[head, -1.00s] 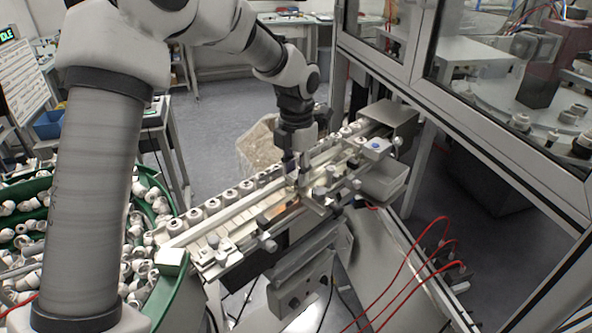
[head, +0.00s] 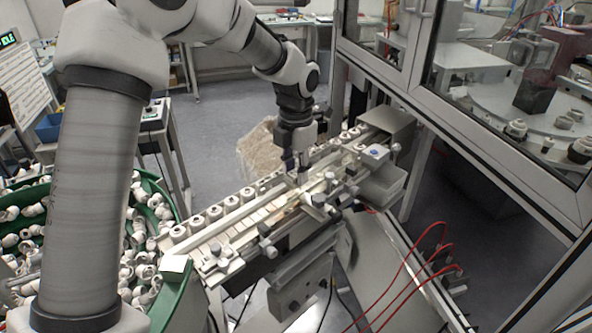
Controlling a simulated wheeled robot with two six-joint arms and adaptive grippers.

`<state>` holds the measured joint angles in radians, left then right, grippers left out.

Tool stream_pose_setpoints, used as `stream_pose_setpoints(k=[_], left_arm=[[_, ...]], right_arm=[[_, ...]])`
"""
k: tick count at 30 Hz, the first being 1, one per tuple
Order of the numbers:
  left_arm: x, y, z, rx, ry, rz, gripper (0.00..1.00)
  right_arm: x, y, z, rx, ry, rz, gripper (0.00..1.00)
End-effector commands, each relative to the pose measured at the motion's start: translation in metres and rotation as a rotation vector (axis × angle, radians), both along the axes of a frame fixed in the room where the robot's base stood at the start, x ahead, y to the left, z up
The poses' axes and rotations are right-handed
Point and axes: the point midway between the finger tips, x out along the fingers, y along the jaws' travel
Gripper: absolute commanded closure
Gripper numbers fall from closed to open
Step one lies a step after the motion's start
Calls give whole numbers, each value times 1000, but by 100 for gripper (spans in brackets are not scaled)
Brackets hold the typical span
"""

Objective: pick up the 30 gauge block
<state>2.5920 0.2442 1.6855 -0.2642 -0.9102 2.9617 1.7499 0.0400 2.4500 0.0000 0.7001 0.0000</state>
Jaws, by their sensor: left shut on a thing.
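My left gripper (head: 303,174) points down over the middle of the long metal track (head: 235,240). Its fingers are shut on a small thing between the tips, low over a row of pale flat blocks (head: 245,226). The held piece is mostly hidden by the fingers and too small to make out. Any size marks on the blocks are too small to read, so I cannot tell by sight which one is the 30 gauge block. My right gripper is not in view.
A row of white caps (head: 214,212) runs along the track's far side. Knobs and clamps (head: 265,229) line its near side. A green bowl of white fittings (head: 180,285) stands at the left. A glazed cabinet frame (head: 480,150) closes off the right. Red hoses (head: 410,265) hang below.

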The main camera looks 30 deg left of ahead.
Motion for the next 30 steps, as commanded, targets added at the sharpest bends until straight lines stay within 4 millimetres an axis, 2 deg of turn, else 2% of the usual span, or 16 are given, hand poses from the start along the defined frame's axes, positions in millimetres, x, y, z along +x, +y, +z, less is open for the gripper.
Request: stream_pose_setpoints(k=[1,18,30], left_arm=[[0,0,8,0,-1,0,95],[0,0,47,0,-1,0,95],[0,0,46,0,-1,0,95]], right_arm=[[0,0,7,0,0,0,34],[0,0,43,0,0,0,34],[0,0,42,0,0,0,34]])
